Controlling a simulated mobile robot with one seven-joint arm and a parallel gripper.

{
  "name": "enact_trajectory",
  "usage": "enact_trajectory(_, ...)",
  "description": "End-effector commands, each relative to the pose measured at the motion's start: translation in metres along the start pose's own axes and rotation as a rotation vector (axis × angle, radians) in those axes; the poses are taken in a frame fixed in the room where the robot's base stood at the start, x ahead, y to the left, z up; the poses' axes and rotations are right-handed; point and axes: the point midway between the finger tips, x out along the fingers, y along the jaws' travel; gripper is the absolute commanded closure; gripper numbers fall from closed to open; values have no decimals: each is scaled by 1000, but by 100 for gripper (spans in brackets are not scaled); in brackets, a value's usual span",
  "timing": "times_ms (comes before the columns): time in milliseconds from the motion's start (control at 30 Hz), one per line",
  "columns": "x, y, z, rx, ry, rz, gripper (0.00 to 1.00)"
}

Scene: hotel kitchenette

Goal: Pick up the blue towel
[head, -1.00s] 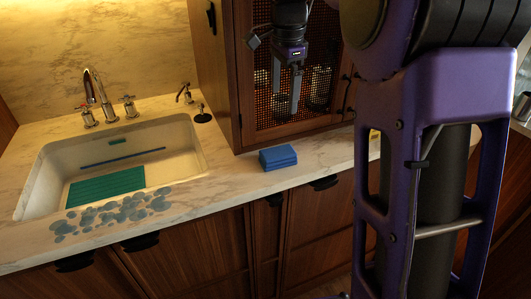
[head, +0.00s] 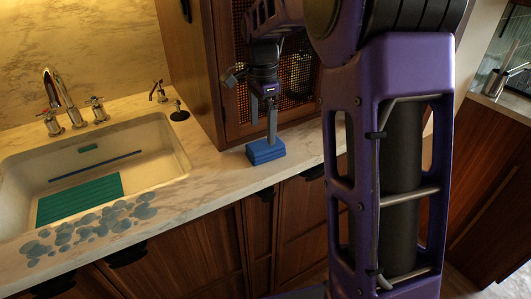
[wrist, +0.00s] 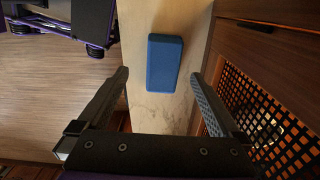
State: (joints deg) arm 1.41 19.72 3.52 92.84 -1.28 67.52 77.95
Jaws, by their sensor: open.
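The blue towel (head: 265,151) is a folded block lying on the marble counter near its front edge, in front of the cabinet with the mesh door. In the wrist view the towel (wrist: 164,63) lies beyond and between my two open fingers, not touching either. My gripper (head: 264,138) points down over the towel in the head view, with its fingers in front of or just above it; the exact gap is hard to tell. In the wrist view my gripper (wrist: 158,80) is open and empty.
The mesh-door cabinet (head: 228,100) stands close behind the towel, and its mesh (wrist: 262,120) is near the right finger in the wrist view. A sink (head: 165,160) with a green mat (head: 80,198) lies to the left. The counter (head: 215,175) between is clear.

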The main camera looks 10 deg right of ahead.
Motion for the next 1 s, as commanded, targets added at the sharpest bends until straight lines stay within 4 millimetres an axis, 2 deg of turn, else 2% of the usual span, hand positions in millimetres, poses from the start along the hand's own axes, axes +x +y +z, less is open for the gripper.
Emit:
enact_trajectory(33, 10, 0, 0, 1, 0, 3, 0)
enact_trajectory(100, 16, 0, -1, 1, 0, 1, 0)
enact_trajectory(367, 31, -1, -2, 1, 0, 1, 0)
enact_trajectory(633, 69, -5, -5, 1, -1, 2, 0)
enact_trajectory(900, 73, -5, -5, 1, 0, -1, 0)
enact_trajectory(1000, 73, -5, -5, 1, 0, -1, 18)
